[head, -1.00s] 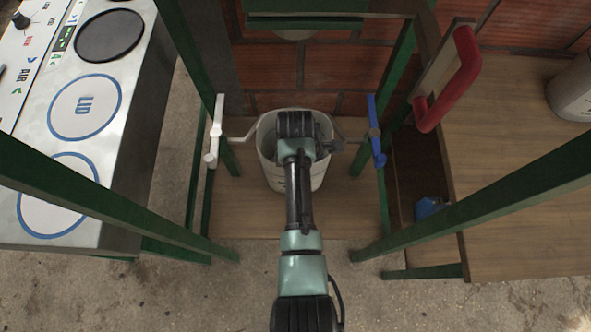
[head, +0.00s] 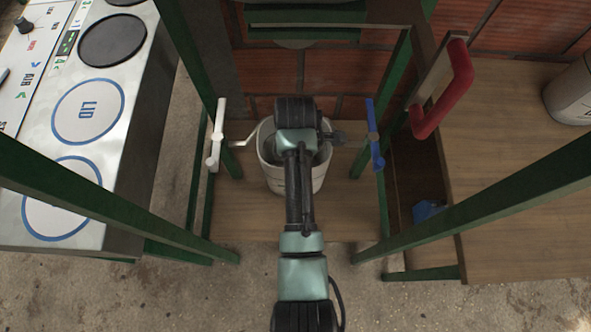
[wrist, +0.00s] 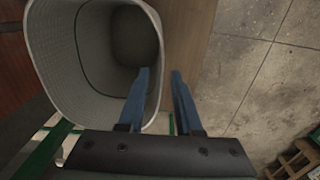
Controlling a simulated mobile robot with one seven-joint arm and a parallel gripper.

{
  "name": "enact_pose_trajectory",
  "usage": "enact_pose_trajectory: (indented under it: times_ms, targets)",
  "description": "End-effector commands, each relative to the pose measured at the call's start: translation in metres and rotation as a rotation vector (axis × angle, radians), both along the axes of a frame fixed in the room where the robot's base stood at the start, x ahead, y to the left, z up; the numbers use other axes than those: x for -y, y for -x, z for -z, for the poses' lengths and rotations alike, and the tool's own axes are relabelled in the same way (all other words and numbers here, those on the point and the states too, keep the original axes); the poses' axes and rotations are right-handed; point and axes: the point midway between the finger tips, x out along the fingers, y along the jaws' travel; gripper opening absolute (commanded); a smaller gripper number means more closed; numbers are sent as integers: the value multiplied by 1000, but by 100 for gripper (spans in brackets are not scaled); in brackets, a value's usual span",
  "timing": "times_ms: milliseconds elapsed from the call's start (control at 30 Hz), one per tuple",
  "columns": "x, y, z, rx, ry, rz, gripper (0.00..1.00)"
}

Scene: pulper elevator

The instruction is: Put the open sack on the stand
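The open sack (head: 290,182) is a pale, bucket-shaped container with its mouth up, at the middle of the green frame (head: 190,55). The wrist view looks into its grey, empty-looking inside (wrist: 95,60). My gripper (wrist: 159,71) has two blue fingers that stand apart at the sack's right rim. The left finger overlaps the mouth and the right finger is outside the wall. No clear contact shows. In the head view my arm hides the fingers and part of the mouth. The wooden board (head: 240,215) shows below the sack; whether the sack rests on it I cannot tell.
A white lever (head: 217,130) stands left of the sack and a blue lever (head: 374,135) right. A red handle (head: 445,88) is at upper right, above a wooden table (head: 530,190). A metal control panel (head: 125,150) fills the left. Green bars flank my arm.

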Motion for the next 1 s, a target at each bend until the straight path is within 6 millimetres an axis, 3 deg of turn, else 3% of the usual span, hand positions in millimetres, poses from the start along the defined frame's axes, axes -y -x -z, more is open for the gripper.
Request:
enact_pose_trajectory:
  times_ms: [100, 333, 1000]
  targets:
    - [0, 0, -28, 3, 0, 1, 33]
    - [0, 0, -58, 1, 0, 1, 33]
    - [0, 1, -63, -1, 0, 1, 33]
